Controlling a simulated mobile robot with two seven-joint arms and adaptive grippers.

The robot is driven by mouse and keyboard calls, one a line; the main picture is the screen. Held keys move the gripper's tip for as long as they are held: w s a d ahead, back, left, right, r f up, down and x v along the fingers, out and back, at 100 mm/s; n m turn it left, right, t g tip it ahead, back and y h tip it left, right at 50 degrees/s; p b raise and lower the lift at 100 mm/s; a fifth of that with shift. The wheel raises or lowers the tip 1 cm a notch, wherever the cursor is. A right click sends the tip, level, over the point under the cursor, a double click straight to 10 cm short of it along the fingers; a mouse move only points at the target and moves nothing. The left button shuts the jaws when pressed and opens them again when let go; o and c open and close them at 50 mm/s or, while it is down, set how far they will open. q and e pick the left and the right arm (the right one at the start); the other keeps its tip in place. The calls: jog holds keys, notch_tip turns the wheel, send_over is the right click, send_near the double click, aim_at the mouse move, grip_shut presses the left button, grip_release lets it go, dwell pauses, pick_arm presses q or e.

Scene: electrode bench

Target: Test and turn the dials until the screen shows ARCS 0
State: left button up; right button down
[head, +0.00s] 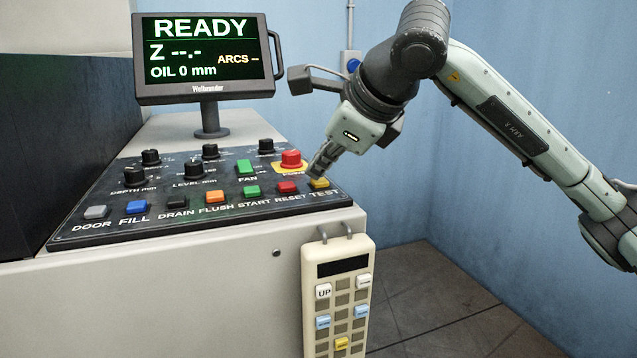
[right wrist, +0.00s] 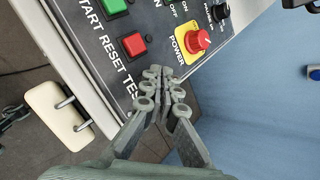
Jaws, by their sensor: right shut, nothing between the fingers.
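The screen (head: 205,58) reads READY, Z --.-, ARCS -- and OIL 0 mm. Several black dials stand on the panel, among them the DEPTH dial (head: 134,176), the LEVEL dial (head: 194,168) and a dial at the back right (head: 266,147). The yellow TEST button (head: 319,184) is at the panel's right front corner. My right gripper (head: 318,172) is shut and empty, its tips just above or at the TEST button; contact cannot be told. In the right wrist view the fingers (right wrist: 163,78) hide that button.
The red POWER knob (head: 291,159) stands close behind my right fingertips. The red RESET button (head: 287,188) is beside them on the left. A beige hand pendant (head: 340,300) hangs on the cabinet front. Blue walls stand behind and to the right.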

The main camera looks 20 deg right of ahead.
jog(key=shift+f, duration=0.35)
dwell(0.5)
jog(key=shift+r, duration=0.7)
jog(key=shift+r, duration=0.1)
notch_tip(320, 180, up, 6)
jog(key=p, duration=0.3)
jog(key=shift+p, duration=0.3)
dwell(0.5)
